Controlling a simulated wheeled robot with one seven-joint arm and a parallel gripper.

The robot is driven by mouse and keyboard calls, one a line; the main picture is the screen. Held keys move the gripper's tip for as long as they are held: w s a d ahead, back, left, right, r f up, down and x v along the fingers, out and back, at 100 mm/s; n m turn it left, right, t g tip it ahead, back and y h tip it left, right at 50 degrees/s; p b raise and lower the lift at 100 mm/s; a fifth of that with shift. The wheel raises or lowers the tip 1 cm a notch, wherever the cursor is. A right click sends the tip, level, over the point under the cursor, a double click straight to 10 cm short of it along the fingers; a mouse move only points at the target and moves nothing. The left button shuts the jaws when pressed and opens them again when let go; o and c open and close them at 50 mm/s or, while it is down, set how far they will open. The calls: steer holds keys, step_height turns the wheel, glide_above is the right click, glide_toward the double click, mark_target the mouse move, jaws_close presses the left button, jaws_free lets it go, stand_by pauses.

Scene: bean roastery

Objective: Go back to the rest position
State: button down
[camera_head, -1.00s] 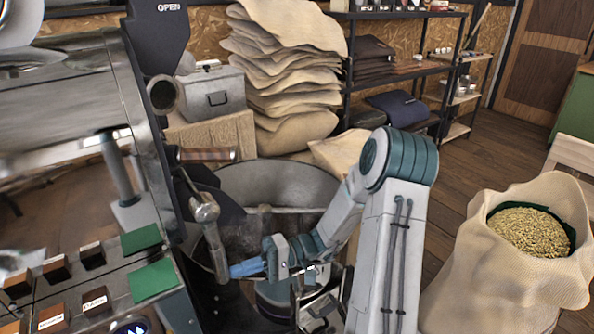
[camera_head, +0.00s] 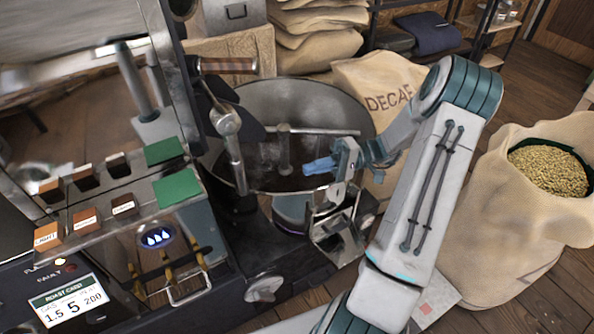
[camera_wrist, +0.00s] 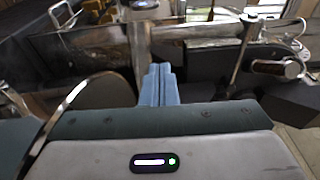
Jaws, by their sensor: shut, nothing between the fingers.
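My gripper (camera_head: 318,166) has blue fingers and is in front of the round metal cooling tray (camera_head: 352,112) of the roaster, near its right side in the head view. The fingers are shut and empty. They also show in the wrist view (camera_wrist: 159,84), pressed together and pointing at the roaster's metalwork. My arm reaches in from the lower right. I cannot tell from these views how far the fingertips are from the tray's rim.
The roaster body (camera_head: 60,110) with its control panel is on the left. A sack of pale beans (camera_head: 500,225) stands at the right. A sack marked DECAF (camera_head: 385,85) is behind my arm. Stacked sacks (camera_head: 318,40) stand at the back. Some wooden floor is bare.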

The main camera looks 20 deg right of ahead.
steer(key=s+a+r+g+h+p, duration=0.45)
steer(key=s+a+r+h, duration=0.3)
steer(key=h, duration=0.25)
steer(key=s+r+t+h+p, duration=0.3)
steer(key=r+h, duration=0.1)
steer(key=r, duration=0.2)
steer(key=s+a+r+t+h+p, duration=0.1)
steer(key=s+r+t+h+p, duration=0.3)
steer(key=r, duration=0.3)
steer(key=shift+a, duration=0.25)
steer(key=shift+a, duration=0.1)
